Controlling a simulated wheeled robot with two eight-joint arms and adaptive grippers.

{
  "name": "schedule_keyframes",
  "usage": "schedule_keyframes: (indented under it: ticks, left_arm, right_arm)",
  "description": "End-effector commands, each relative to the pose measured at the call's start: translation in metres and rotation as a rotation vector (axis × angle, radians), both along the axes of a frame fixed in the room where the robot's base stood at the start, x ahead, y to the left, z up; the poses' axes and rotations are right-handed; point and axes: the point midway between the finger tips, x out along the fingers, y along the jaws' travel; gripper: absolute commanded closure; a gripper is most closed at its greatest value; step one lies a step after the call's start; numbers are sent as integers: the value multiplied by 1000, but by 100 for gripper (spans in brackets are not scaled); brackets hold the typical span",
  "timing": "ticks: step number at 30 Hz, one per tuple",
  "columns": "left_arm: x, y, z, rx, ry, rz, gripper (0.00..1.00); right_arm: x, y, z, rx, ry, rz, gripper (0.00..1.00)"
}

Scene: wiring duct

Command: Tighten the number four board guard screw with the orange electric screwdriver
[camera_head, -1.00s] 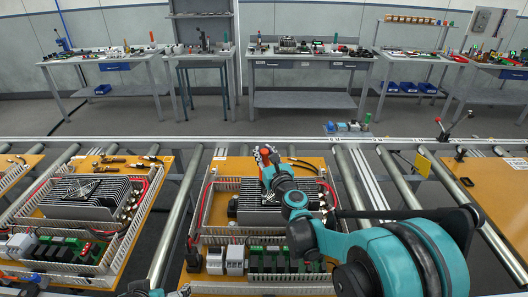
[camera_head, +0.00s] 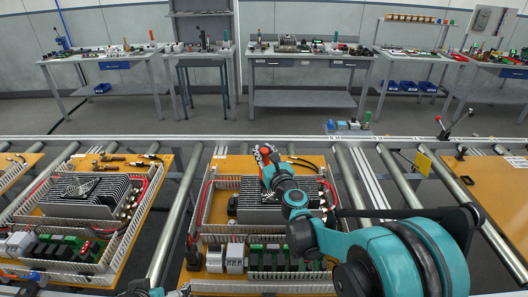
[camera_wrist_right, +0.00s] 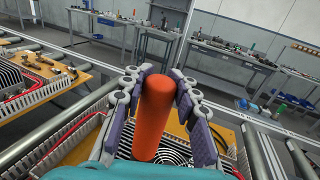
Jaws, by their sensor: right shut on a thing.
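My right gripper (camera_head: 266,153) is over the far side of the middle orange board (camera_head: 232,165). In the right wrist view its padded fingers (camera_wrist_right: 155,105) are shut on the orange electric screwdriver (camera_wrist_right: 154,118), an upright orange cylinder. In the head view only a small orange top of the screwdriver (camera_head: 264,150) shows. A round fan grille (camera_wrist_right: 172,157) is below and behind it. The screwdriver's tip and the number four guard screw are hidden or too small to tell.
The middle board carries a finned heat sink (camera_head: 258,213), slotted white duct walls and green terminal modules (camera_head: 272,250). A similar board (camera_head: 148,172) lies to the left on the rollers (camera_head: 182,210). A bare orange board (camera_head: 493,184) is at right. Workbenches stand at the back.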

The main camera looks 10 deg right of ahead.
Motion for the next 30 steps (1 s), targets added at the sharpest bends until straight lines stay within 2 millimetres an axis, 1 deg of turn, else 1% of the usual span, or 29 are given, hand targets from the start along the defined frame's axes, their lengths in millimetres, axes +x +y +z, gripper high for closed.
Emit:
schedule_keyframes:
  ticks: [17, 30]
  left_arm:
    - [0, 0, -1, 0, 0, 0, 0]
    - [0, 0, -7, 0, 0, 0, 0]
  right_arm:
    - [0, 0, 0, 0, 0, 0, 100]
    - [0, 0, -7, 0, 0, 0, 100]
